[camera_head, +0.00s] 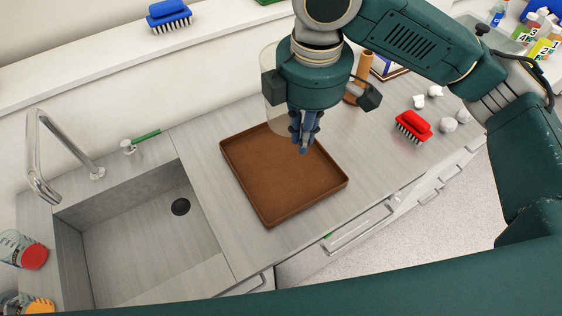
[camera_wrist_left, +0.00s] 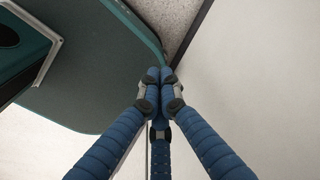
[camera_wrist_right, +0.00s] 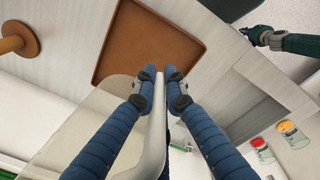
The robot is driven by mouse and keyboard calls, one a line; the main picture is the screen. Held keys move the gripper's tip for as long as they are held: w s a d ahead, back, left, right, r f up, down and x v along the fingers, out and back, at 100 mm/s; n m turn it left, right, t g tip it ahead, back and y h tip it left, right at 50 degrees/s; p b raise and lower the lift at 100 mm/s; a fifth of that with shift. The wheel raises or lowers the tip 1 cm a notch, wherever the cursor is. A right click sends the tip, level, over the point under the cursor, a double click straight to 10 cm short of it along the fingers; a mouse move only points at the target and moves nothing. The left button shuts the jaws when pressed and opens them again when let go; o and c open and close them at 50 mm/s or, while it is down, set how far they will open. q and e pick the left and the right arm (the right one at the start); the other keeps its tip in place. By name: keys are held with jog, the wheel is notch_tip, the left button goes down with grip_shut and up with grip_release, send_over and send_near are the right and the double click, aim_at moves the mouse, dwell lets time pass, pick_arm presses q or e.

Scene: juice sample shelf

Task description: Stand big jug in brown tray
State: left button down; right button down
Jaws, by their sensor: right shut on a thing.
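The big jug (camera_head: 270,108) is see-through with a beige tint. In the head view it is partly hidden behind my right gripper (camera_head: 303,148), over the back edge of the brown tray. My right gripper (camera_wrist_right: 160,75) is shut on its pale handle (camera_wrist_right: 153,150). The jug's clear body (camera_wrist_right: 85,135) shows left of the fingers in the right wrist view. The brown tray (camera_head: 270,185) lies flat and empty on the counter; it also shows in the right wrist view (camera_wrist_right: 150,45). My left gripper (camera_wrist_left: 160,75) is shut and empty, with its fingertips together.
A sink (camera_head: 150,235) with a tap (camera_head: 45,160) lies left of the tray. A wooden holder (camera_head: 362,72), a red brush (camera_head: 413,127) and several white crumpled balls (camera_head: 448,124) are to the right. A blue brush (camera_head: 169,14) is on the ledge behind. Lidded jars (camera_head: 28,252) stand far left.

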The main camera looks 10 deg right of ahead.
jog(key=f+n, duration=0.1)
jog(key=f, duration=0.3)
jog(key=a+f+n+p, duration=0.1)
jog(key=f, duration=0.4)
jog(key=a+f+n, duration=0.1)
jog(key=f, duration=0.3)
jog(key=shift+w+a+f+p, duration=0.15)
jog(key=shift+f+p, duration=0.2)
jog(key=shift+p, duration=0.05)
jog(key=shift+f+p, duration=0.3)
jog(key=shift+f, duration=1.85)
jog(key=shift+f, duration=0.1)
jog(key=c, duration=2.1)
grip_release()
jog(key=shift+o, duration=1.4)
